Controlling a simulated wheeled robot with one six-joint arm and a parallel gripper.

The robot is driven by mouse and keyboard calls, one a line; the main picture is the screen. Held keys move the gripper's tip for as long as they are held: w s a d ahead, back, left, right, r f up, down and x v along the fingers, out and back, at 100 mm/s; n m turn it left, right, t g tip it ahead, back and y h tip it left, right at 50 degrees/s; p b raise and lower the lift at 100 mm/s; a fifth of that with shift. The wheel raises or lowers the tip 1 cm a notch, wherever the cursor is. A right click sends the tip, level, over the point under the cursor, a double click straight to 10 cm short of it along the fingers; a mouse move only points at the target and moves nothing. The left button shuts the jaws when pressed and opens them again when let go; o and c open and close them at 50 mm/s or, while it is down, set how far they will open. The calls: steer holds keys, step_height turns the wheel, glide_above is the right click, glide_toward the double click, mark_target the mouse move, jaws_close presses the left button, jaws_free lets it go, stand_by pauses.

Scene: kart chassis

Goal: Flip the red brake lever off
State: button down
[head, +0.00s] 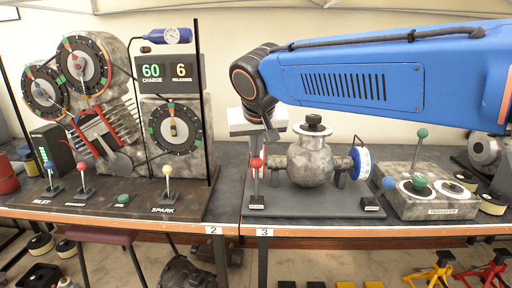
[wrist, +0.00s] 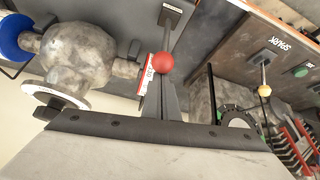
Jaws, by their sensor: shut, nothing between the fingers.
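A lever with a red ball knob (head: 256,162) stands nearly upright on a small dark base at the left end of the grey plate (head: 310,200) at station 3. The red knob also shows in the wrist view (wrist: 163,63), with its rod running up to the base. My gripper (head: 268,138) hangs just above and beside this knob in the head view. In the wrist view my gripper (wrist: 161,88) has its fingers together with nothing between them, and their tips lie close to the knob. I cannot tell whether they touch it. The lever's label is too small to read.
A round metal vessel (head: 312,160) with a blue-rimmed dial (head: 360,163) stands right of the lever. At left, the SPARK panel holds another red-knobbed lever (head: 81,167) and a yellow-knobbed lever (head: 166,169). A green-knobbed lever (head: 422,133) stands on a box at right.

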mark_target(254, 161)
steer(key=s+t, duration=0.1)
steer(key=s, duration=0.1)
steer(key=s+t, duration=0.1)
steer(key=s, duration=0.1)
steer(key=shift+s+a+f+t, duration=0.1)
steer(key=shift+s+f+t, duration=0.1)
steer(key=shift+t, duration=0.2)
steer(key=shift+s+f, duration=0.3)
steer(key=shift+s, duration=0.35)
steer(key=shift+s+f, duration=0.3)
steer(key=shift+s, duration=0.35)
steer(key=shift+s+f, duration=0.3)
steer(key=shift+s, duration=0.35)
steer(key=shift+s+f, duration=0.1)
steer(key=shift+f, duration=0.05)
step_height(254, 161, up, 4)
steer(key=w, duration=0.3)
steer(key=s+r, duration=0.4)
steer(key=s, duration=0.4)
steer(key=shift+s+a, duration=0.2)
steer(key=shift+s, duration=0.15)
